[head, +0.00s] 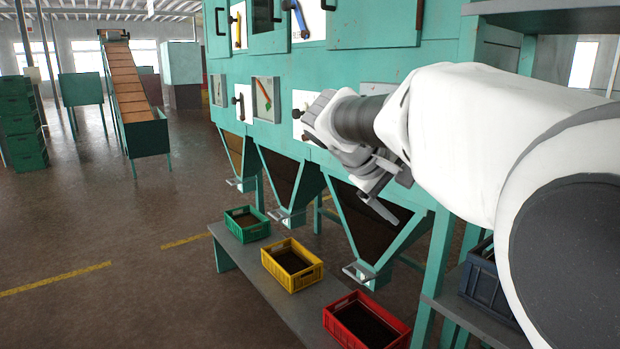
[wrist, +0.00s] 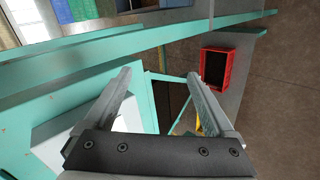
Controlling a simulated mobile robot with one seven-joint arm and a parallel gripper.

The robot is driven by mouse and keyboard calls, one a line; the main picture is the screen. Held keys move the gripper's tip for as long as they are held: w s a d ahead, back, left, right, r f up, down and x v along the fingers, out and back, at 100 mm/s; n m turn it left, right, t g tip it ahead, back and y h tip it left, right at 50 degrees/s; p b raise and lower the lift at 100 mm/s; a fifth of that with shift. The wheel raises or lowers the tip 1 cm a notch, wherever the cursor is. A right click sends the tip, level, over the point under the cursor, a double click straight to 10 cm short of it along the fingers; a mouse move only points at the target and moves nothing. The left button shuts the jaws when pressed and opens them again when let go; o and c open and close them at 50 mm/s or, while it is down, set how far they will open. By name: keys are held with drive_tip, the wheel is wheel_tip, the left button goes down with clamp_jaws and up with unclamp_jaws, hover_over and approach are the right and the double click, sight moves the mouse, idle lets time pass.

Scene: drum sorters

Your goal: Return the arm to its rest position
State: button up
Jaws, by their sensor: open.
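My arm reaches in from the right in the head view, in front of the green sorter machine (head: 350,65). My gripper (wrist: 160,80) shows in the wrist view with its two fingers spread wide and nothing between them. In the head view the gripper (head: 378,197) points downward near the front of the machine, above the right-hand hopper (head: 368,215). I cannot tell whether it touches the machine; part of the machine front is hidden behind my arm.
A grey bench (head: 262,288) below the hoppers bears a green crate (head: 247,232), a yellow crate (head: 312,275) and a red crate (head: 340,331). A dark blue crate (head: 478,285) stands at the right. A conveyor (head: 127,80) stands far left.

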drive_tip(key=s+a+f+m+y+p, duration=0.1)
drive_tip(key=s+f+m+y+p, duration=0.1)
drive_tip(key=s, duration=1)
drive_tip(key=s+a+f+m+y+p, duration=0.1)
drive_tip(key=s+f+y, duration=0.4)
drive_tip(key=s, duration=0.8)
drive_tip(key=shift+s+a+f+m+y+p, duration=0.15)
drive_tip(key=shift+s+a+m+y+p, duration=0.25)
drive_tip(key=shift+m+p, duration=0.45)
